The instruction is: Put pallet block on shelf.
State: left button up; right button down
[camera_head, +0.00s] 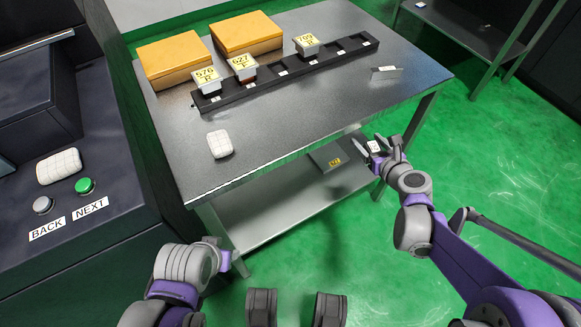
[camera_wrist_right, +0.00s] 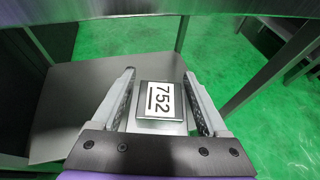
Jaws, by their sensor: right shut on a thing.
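A small pallet block labelled 752 (camera_wrist_right: 160,102) sits between the fingers of my right gripper (camera_wrist_right: 162,105). In the head view the right gripper (camera_head: 384,149) is shut on this block (camera_head: 375,147), beside the table's right front corner and below its top. The table's lower shelf (camera_head: 262,221) is a light grey board; its bare left part shows, the rest is under the tabletop. A dark flat piece with a yellow label (camera_head: 328,157) shows at its right end. My left gripper (camera_head: 238,262) is at the lower left, near the table leg; its fingers are not clear.
On the tabletop (camera_head: 290,120) a black slotted rack (camera_head: 290,72) holds blocks labelled 576, 627 and 709. Two yellow boxes (camera_head: 175,58) stand behind it. A white pad (camera_head: 220,144) lies near the front edge. A control panel (camera_head: 75,190) stands left. Green floor is free at right.

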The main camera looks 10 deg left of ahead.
jog(key=w+a+f, duration=0.4)
jog(key=w+f, duration=0.1)
jog(key=f, duration=0.1)
jog(key=n+g+y+b, duration=0.1)
jog(key=n+g+y, duration=0.1)
jog(key=n+y, duration=0.1)
send_over(300, 185)
notch_tip(300, 185, down, 28)
jog(key=shift+w+r, duration=0.1)
jog(key=shift+r, duration=0.15)
jog(key=shift+f+b, duration=0.7)
jog(key=shift+f, duration=1.35)
jog(key=shift+f, duration=0.1)
grip_release()
